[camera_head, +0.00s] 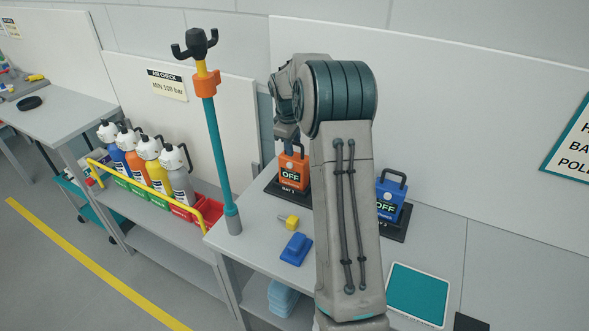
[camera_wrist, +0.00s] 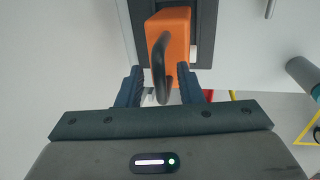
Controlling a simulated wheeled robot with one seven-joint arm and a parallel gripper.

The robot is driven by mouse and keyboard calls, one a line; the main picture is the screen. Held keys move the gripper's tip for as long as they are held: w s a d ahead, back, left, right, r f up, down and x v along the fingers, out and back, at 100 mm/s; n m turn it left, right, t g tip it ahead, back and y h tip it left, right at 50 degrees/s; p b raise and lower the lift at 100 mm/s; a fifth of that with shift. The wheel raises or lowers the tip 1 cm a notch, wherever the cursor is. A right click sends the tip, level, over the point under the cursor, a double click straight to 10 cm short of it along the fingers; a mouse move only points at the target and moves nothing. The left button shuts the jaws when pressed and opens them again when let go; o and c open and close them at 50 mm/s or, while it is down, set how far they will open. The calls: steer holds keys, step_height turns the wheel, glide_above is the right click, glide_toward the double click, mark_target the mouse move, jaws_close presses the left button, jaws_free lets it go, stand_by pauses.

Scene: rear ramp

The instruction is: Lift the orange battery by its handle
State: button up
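The orange battery (camera_head: 294,173) stands upright on its dark Bay 1 base (camera_head: 290,192) on the bench, its front panel reading OFF. In the head view my gripper (camera_head: 287,137) is right above it, and my arm hides part of it. In the wrist view the battery's orange body (camera_wrist: 177,28) is at the top middle, with its black looped handle (camera_wrist: 160,70) reaching toward me. My gripper (camera_wrist: 161,90) is open, with one dark finger on each side of the handle. A gap shows between each finger and the handle.
A blue battery (camera_head: 389,203) marked OFF stands to the right, partly behind my arm. A yellow piece (camera_head: 289,222), a blue block (camera_head: 296,249) and a teal mat (camera_head: 418,290) lie on the bench. A teal post (camera_head: 217,150) rises at left, beside a rack of bottles (camera_head: 158,177).

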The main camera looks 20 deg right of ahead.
steer(key=shift+c, duration=0.3)
jaws_close()
steer(key=shift+w+r, duration=0.1)
steer(key=shift+r, duration=0.05)
stand_by(0.9)
